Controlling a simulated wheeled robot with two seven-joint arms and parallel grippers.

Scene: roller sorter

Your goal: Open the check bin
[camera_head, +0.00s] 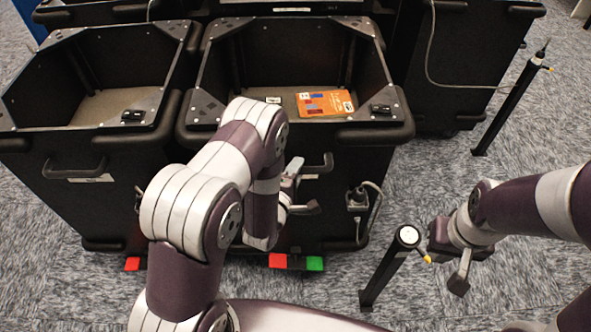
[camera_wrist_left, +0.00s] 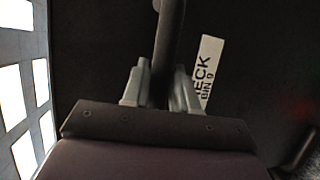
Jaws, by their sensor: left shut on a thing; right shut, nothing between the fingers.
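The check bin (camera_head: 335,190) is a black open-topped bin in the middle of the head view, with an orange book (camera_head: 326,103) lying inside. Its front carries a dark bar handle (camera_head: 319,168), which crosses the left wrist view (camera_wrist_left: 170,28). A white label (camera_wrist_left: 208,65) reading "...ECK BIN 9" lies beside the handle there. My left gripper (camera_head: 297,190) is at the bin's front, its two fingers (camera_wrist_left: 160,88) shut around the handle; my arm hides part of the bin front. My right gripper (camera_head: 458,272) is shut and empty, apart from the bin at the right.
Another black bin (camera_head: 85,165) stands close on the left, with more bins behind. Short black posts stand at the front (camera_head: 385,265) and right (camera_head: 510,105). Red and green blocks (camera_head: 296,262) show at the bin's base. Grey carpet is open at the right.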

